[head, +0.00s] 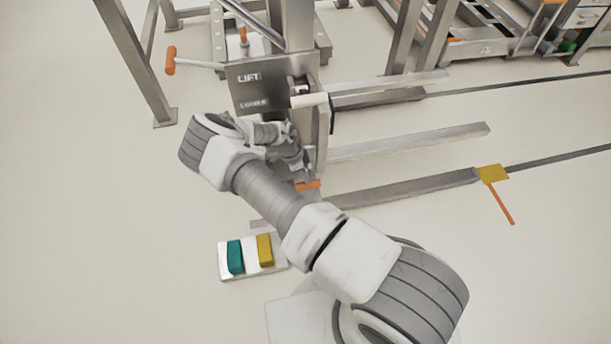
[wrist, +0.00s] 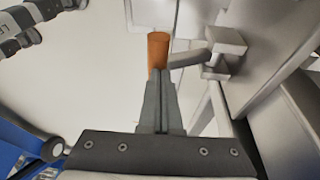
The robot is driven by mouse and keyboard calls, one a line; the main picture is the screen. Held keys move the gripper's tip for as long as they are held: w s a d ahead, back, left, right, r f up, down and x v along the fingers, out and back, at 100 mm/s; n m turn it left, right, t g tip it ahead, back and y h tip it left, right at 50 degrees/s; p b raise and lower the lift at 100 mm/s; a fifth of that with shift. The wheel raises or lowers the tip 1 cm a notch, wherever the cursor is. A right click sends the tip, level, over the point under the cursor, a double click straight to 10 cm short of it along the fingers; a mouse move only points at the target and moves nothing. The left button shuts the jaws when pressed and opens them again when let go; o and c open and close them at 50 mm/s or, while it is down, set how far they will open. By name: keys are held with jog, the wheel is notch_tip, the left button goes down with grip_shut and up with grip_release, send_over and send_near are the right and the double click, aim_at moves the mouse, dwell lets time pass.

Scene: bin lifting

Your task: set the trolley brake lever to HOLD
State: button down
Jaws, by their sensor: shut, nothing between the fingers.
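An orange-gripped lever (wrist: 158,50) shows just past my fingertips in the wrist view. Its grey rod runs right to a metal block. In the head view an orange piece (head: 308,185), probably the same grip, shows at the foot of the lift trolley (head: 310,130). My gripper (wrist: 158,75) is shut and empty, with its tips at the lower part of the grip; I cannot tell whether they touch it. In the head view my gripper (head: 300,178) is low beside the trolley mast, partly hidden by my arm. No HOLD marking is readable.
A panel (head: 262,85) reads LIFT, with a fainter line below. Another orange-handled lever (head: 170,61) sticks out left of it. A white plate (head: 224,273) with teal and yellow blocks lies on the floor. Metal forks (head: 410,142) extend right. Floor at left is clear.

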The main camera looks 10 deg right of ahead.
jog(key=shift+s+f, duration=0.25)
jog(key=shift+s, duration=0.05)
jog(key=shift+s+f+t, duration=0.45)
jog(key=shift+f+t, duration=0.05)
jog(key=shift+t, duration=0.2)
notch_tip(320, 180, down, 8)
jog(key=s+t+b, duration=0.2)
jog(key=b, duration=0.3)
jog(key=shift+s+f+m+b, duration=0.2)
jog(key=shift+f+m+b, duration=0.05)
jog(key=shift+m+b, duration=0.05)
jog(key=shift+r, duration=0.15)
dwell(0.6)
